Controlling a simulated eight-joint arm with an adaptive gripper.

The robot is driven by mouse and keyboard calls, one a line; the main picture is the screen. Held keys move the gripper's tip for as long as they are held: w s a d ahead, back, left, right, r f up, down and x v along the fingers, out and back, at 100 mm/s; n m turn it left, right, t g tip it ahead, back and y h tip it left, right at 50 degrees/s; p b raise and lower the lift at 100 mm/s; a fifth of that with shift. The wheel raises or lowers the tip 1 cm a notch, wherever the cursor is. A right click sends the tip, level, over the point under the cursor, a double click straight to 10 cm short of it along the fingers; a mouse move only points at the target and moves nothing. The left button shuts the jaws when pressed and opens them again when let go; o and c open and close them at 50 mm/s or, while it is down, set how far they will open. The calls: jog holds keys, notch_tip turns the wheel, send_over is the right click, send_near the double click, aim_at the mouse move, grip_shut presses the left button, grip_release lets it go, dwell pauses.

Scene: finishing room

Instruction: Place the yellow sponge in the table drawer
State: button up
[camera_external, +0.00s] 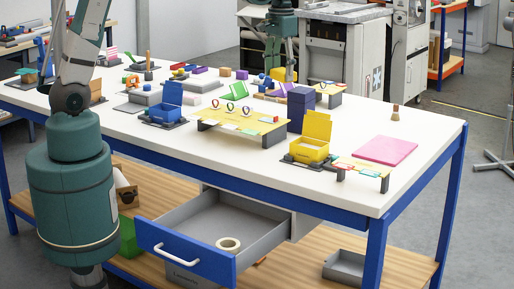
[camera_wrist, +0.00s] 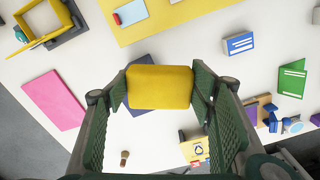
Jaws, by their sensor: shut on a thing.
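The yellow sponge (camera_wrist: 159,87) is between the two green-padded fingers of my gripper (camera_wrist: 160,90) in the wrist view. My gripper is shut on it, with the white table top below. In the external view my gripper (camera_external: 281,62) is over the far side of the table, and the sponge (camera_external: 278,74) shows only as a small yellow patch there. The table drawer (camera_external: 188,252) has a blue front and grey inside. It is pulled open under the table's near edge, and a cream tape roll (camera_external: 229,244) lies in it.
A yellow raised board (camera_external: 243,128), a dark blue block (camera_external: 300,108), an open yellow box (camera_external: 311,143), a blue box (camera_external: 170,104) and a pink sheet (camera_external: 385,151) stand or lie on the table (camera_external: 260,175). Its near strip above the drawer is clear.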

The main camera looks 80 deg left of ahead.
jog(key=s+d+r+m+b, duration=0.15)
jog(key=s+d+m, duration=0.3)
jog(key=d, duration=0.45)
jog(key=s+d+m+b, duration=0.2)
jog(key=s+d+m, duration=0.2)
jog(key=d+m, duration=0.3)
jog(key=s+d+r+m+b, duration=0.15)
jog(key=s+d+m, duration=0.25)
jog(key=d, duration=0.6)
jog(key=s+d+f+m+b, duration=0.35)
jog(key=s+d+m, duration=0.4)
jog(key=s, duration=0.35)
jog(key=s+d+f+m+b, duration=0.35)
jog(key=s+d+m, duration=0.4)
jog(key=s, duration=0.35)
notch_tip(320, 180, down, 24)
jog(key=m, duration=0.1)
jog(key=shift+w+r, duration=0.1)
jog(key=shift+f+b, duration=1.25)
jog(key=shift+f, duration=1.65)
